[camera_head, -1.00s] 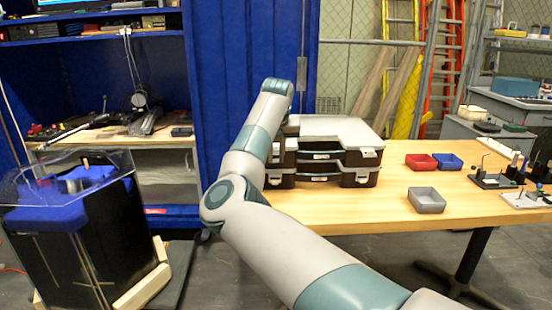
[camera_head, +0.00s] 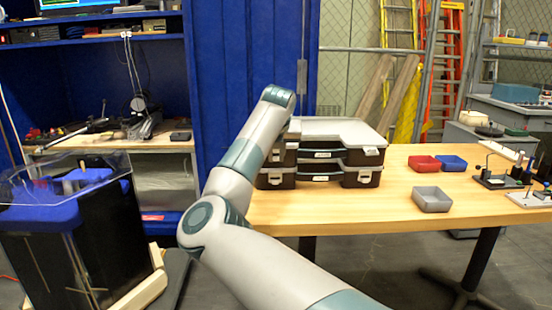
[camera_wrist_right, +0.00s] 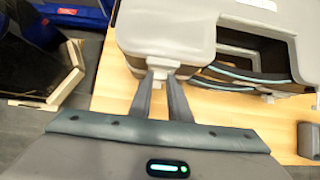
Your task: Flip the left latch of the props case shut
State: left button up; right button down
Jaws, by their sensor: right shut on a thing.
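The props case shows as a stack of two dark cases with grey tops (camera_head: 340,130) at the left of the wooden table. My right arm reaches its left front corner and covers part of that side. In the right wrist view the case's grey corner (camera_wrist_right: 165,28) fills the top middle, with the left latch (camera_wrist_right: 162,65) on its front. My right gripper (camera_wrist_right: 161,80) has its fingertips close together on that latch, shut on it. The fingers hide part of the latch, and I cannot tell its exact angle. The left gripper is out of view.
Red (camera_head: 423,163), blue (camera_head: 452,163) and grey (camera_head: 432,199) bins sit right of the case on the table (camera_head: 385,210). Tools stand at its far right. A clear-topped tank (camera_head: 75,240) stands at left. The front middle of the table is clear.

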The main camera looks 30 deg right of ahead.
jog(key=c, duration=1.6)
grip_release()
jog(key=shift+c, duration=0.2)
jog(key=shift+r, duration=0.15)
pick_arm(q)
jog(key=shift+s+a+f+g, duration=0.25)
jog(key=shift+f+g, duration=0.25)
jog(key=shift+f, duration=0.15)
pick_arm(e)
jog(key=v, duration=1.7)
jog(key=shift+a, duration=0.2)
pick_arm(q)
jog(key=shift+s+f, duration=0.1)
pick_arm(e)
jog(key=shift+s, duration=0.1)
